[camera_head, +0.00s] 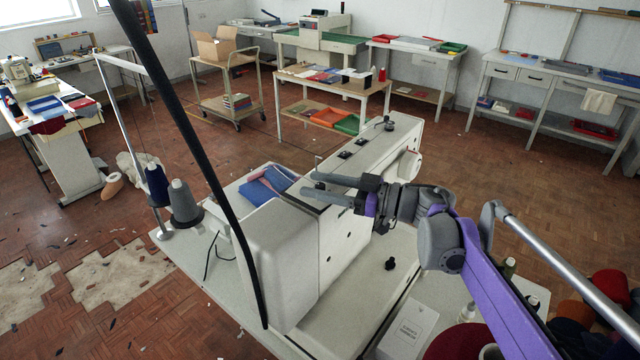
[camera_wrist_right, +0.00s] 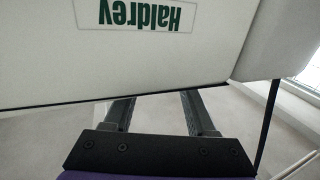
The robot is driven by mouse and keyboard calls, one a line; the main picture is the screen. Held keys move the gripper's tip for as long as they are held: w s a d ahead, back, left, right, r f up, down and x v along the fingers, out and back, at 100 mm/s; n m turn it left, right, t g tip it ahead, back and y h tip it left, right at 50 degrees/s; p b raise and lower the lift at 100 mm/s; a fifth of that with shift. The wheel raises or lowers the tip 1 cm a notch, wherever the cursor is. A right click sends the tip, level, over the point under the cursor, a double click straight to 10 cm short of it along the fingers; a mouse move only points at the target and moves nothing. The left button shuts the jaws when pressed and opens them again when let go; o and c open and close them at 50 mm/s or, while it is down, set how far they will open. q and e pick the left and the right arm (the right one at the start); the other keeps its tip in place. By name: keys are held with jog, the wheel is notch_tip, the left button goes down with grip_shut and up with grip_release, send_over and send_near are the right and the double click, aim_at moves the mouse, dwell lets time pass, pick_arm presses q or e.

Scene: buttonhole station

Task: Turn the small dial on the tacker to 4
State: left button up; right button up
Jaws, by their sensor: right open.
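The tacker is the large off-white sewing machine (camera_head: 290,255) in the middle of the head view. Small dark fittings (camera_head: 361,142) sit along the top of its arm, and a black knob (camera_head: 390,264) stands low beside its body. I cannot tell which is the small dial, and no number is readable. My right gripper (camera_head: 308,185) is open and empty, pointing left, at the machine's arm in the picture. In the right wrist view its two fingers (camera_wrist_right: 160,108) are apart, near a pale machine face (camera_wrist_right: 150,70) with an upside-down "Haldrey" label. My left gripper is not in view.
Thread cones (camera_head: 184,205) stand left of the machine, and blue cloth (camera_head: 268,185) lies beyond it. A black cable or tube crosses in front of the machine. A white box (camera_head: 408,330) sits at the front right. A trolley (camera_head: 228,85) and tables stand behind; parquet floor is open between.

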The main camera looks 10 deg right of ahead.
jog(key=shift+c, duration=0.2)
grip_shut()
jog(key=shift+w+d+n+g+y, duration=0.1)
jog(key=shift+n+g+y, duration=0.65)
jog(key=shift+g, duration=0.35)
jog(key=shift+n+g+y, duration=0.35)
jog(key=shift+n+g, duration=0.5)
jog(key=shift+g, duration=0.35)
jog(key=shift+o, duration=0.2)
grip_release()
